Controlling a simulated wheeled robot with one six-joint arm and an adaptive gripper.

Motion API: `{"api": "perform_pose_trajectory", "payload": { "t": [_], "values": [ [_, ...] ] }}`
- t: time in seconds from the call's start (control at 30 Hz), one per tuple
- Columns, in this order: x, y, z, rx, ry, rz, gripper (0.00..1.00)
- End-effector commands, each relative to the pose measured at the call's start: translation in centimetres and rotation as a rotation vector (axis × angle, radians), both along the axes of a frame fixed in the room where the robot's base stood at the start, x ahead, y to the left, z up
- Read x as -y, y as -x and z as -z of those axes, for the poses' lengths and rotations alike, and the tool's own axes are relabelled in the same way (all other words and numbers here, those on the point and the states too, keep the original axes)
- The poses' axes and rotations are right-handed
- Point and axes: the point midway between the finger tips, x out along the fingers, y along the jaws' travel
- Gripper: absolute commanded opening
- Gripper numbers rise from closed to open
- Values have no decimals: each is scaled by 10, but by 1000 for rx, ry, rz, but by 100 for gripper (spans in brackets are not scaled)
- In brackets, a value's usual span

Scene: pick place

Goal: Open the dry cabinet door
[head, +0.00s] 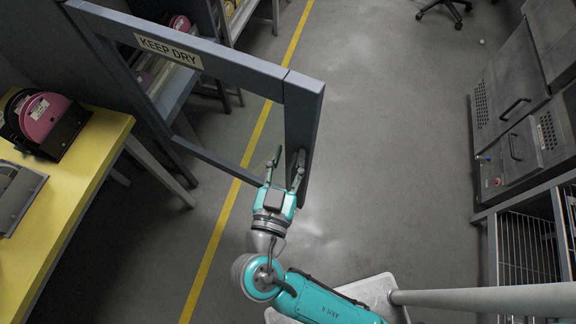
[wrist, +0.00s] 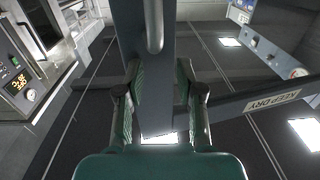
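The dry cabinet door (head: 232,62) is a dark grey frame with a clear pane and a "KEEP DRY" label. In the head view it stands swung out from the dark cabinet side at the left. My gripper (head: 287,153) is at the door's free edge, its fingers spread and pointing at the end post (head: 304,110). In the wrist view the post (wrist: 153,75) shows between and beyond the two fingers of my gripper (wrist: 158,65). A grey bar handle (wrist: 153,25) stands on the post, just past the fingertips. I cannot tell whether a finger touches the door.
A yellow table (head: 85,180) with a pink reel (head: 40,115) stands at the left. Grey metal cabinets (head: 515,110) and a wire rack (head: 530,250) line the right. The floor (head: 390,130) between is clear. A chair base (head: 445,8) is at the far top.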

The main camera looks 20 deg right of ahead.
Motion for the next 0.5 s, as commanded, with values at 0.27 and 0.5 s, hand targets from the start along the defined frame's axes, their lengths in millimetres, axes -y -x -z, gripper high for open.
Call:
{"api": "perform_pose_trajectory", "payload": {
  "t": [0.27,0.5],
  "values": [
    [0,0,-32,1,0,-1,37],
    [0,0,-35,0,1,-1,37]
  ]
}}
